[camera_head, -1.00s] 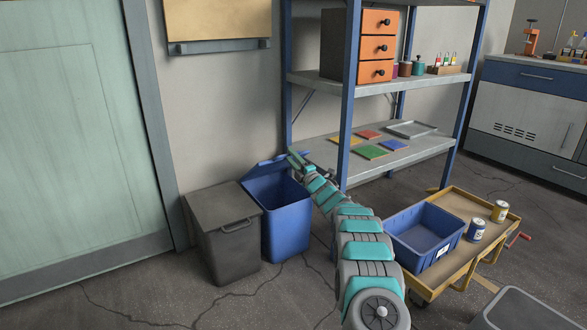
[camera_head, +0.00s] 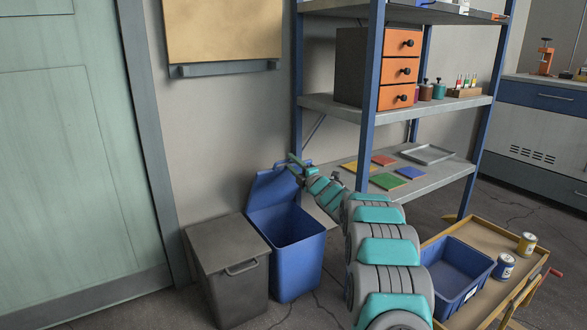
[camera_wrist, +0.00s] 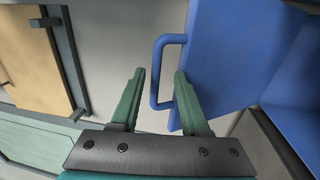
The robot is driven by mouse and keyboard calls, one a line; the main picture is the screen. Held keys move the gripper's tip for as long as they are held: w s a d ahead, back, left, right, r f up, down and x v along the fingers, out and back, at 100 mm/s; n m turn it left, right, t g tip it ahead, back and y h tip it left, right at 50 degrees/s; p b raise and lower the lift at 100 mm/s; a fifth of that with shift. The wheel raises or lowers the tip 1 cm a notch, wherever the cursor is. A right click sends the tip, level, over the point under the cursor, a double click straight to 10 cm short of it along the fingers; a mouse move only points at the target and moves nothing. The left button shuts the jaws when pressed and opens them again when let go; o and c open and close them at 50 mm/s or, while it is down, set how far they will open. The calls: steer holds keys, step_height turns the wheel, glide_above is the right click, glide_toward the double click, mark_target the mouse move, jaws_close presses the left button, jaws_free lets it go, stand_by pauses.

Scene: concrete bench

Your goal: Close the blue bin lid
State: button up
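The blue bin (camera_head: 295,262) stands on the floor beside the dark grey bin. Its lid (camera_head: 271,188) is open and stands up steeply at the back of the bin; it fills the upper right of the wrist view (camera_wrist: 225,60). The lid's blue handle (camera_wrist: 156,75) lies ahead of my gripper (camera_wrist: 160,75), with its long bar between the two green fingers. The fingers are apart and not clamped on the bar. In the head view my gripper (camera_head: 296,163) is at the lid's upper right edge. Contact with the lid cannot be told.
The closed grey bin (camera_head: 232,285) adjoins on the left. A shelf unit (camera_head: 368,110) rises close to the right of my gripper. A yellow cart (camera_head: 480,235) with a blue crate (camera_head: 458,268) and cans stands at lower right. The wall is behind the bins.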

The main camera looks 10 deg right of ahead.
steer(key=shift+w, duration=0.1)
stand_by(0.3)
steer(key=shift+s+f+b, duration=0.25)
steer(key=shift+s+b, duration=0.1)
steer(key=shift+b, duration=0.05)
steer(key=f+b+v, duration=0.1)
steer(key=b+v, duration=0.1)
steer(key=v, duration=0.6)
steer(key=shift+f, duration=0.15)
stand_by(0.3)
steer(key=shift+c, duration=0.2)
